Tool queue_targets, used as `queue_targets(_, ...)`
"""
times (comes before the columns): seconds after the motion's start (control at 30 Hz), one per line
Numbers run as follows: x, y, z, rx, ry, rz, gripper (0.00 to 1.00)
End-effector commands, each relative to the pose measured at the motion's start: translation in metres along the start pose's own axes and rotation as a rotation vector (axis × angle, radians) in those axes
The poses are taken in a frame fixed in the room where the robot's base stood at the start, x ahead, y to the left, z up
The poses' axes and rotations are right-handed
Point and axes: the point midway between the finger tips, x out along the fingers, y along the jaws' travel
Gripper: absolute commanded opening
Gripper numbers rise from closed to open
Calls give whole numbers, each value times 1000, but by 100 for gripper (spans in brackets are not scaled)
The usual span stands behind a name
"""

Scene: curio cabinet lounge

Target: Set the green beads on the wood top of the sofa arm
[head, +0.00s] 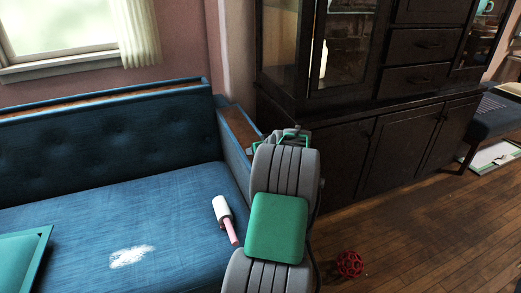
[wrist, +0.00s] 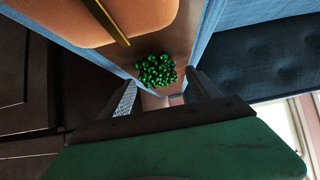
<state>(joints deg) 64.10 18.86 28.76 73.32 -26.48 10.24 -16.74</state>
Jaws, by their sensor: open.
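The green beads (wrist: 156,71) lie in a small heap on the brown wood top of the sofa arm (wrist: 182,38) in the wrist view. The heap appears to rest on the wood. My gripper (wrist: 161,79) is open, with one finger to each side of the beads in the picture and neither clearly touching them. In the head view my gripper (head: 288,137) is at the sofa arm's right side, partly hidden by my arm. The wood top (head: 238,127) shows there, but the beads are hidden.
A lint roller (head: 222,212) and a white patch (head: 131,256) are on the blue sofa seat (head: 80,225). A teal tray (head: 25,252) is at left. A dark cabinet (head: 370,130) stands close behind my arm. A red openwork ball (head: 349,263) lies on the floor.

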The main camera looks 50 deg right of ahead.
Motion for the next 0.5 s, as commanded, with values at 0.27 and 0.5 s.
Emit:
queue_targets(0.27,-72,1,-4,1,2,3,71)
queue_targets(0.5,-111,1,-1,0,0,2,71)
